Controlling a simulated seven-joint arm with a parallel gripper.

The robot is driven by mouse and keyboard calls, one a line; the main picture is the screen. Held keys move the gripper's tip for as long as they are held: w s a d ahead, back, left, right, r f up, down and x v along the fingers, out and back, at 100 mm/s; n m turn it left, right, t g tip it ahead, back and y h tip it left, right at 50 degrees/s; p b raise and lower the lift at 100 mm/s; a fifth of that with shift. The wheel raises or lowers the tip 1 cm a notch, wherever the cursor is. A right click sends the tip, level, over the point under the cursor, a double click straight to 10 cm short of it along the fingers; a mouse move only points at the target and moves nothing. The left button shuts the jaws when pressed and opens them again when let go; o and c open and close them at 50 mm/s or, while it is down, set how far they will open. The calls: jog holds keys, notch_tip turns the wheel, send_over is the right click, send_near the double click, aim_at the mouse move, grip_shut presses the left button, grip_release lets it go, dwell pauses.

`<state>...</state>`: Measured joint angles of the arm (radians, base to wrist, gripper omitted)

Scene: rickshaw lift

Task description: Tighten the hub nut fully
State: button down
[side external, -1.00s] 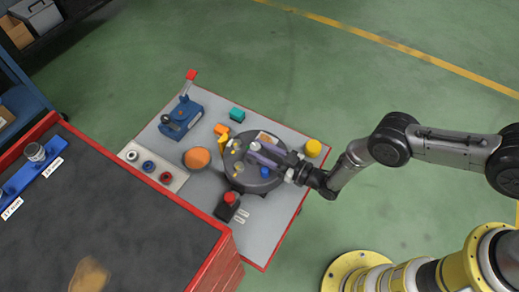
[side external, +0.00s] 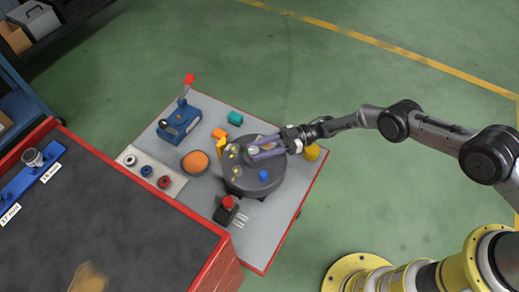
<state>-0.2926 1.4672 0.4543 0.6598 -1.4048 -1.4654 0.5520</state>
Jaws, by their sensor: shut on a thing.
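A round dark disc (side external: 243,184) sits on the grey table, with small coloured pieces on top. My gripper (side external: 254,151) reaches over it from the upper right, its fingers lying low and nearly flat over the disc. The fingers are shut on a small pale metal piece near the disc's middle, which looks like the hub nut (side external: 253,149). The fingers partly hide it, so its thread and seating cannot be seen. A blue round piece (side external: 264,175) stands on the disc just below the fingers.
A blue lever device (side external: 180,122), a ring strip (side external: 149,172), an orange-filled bowl (side external: 195,162) and a red button box (side external: 227,208) surround the disc. A yellow cylinder (side external: 312,152) stands close to my gripper. A dark bench (side external: 130,230) with a blue socket rack (side external: 34,181) is left.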

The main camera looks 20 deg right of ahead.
jog(key=shift+w+n+g, duration=0.1)
jog(key=shift+n+g, duration=0.5)
jog(key=shift+g, duration=0.4)
jog(key=shift+a+r+n+g+h, duration=0.1)
jog(key=shift+n+g+h, duration=0.35)
jog(key=shift+g, duration=0.25)
jog(key=shift+c, duration=2.4)
grip_release()
jog(key=v, duration=1.4)
